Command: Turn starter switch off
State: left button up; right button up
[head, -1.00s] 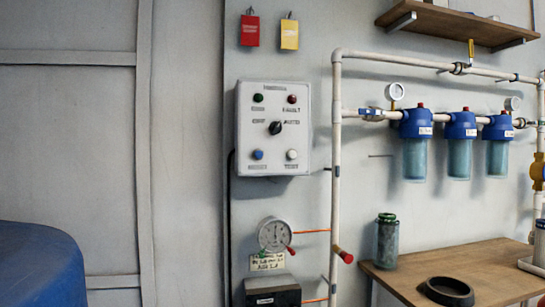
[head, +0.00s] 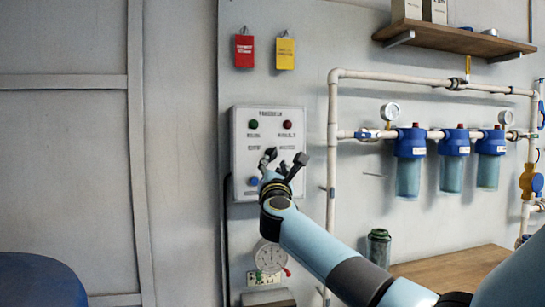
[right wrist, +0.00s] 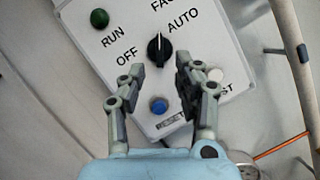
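The starter switch (right wrist: 159,47) is a black knob on a pale control box (head: 241,124). Its white mark points up in the right wrist view, between the tilted OFF and AUTO labels and nearer the AUTO side. My right gripper (right wrist: 160,70) is open and empty, with one finger on each side of the line to the knob. The knob shows just beyond the fingertips, and I see no contact. In the head view the right gripper (head: 284,160) is in front of the box and crowds the knob area. My left gripper is not in view.
White pipes (head: 332,150) run right of the box. Red (head: 244,51) and yellow (head: 285,53) tags hang above.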

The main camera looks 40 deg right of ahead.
aim_at(272, 156)
jog(key=x, duration=0.5)
jog(key=shift+w, duration=0.1)
jog(key=shift+c, duration=0.2)
grip_shut()
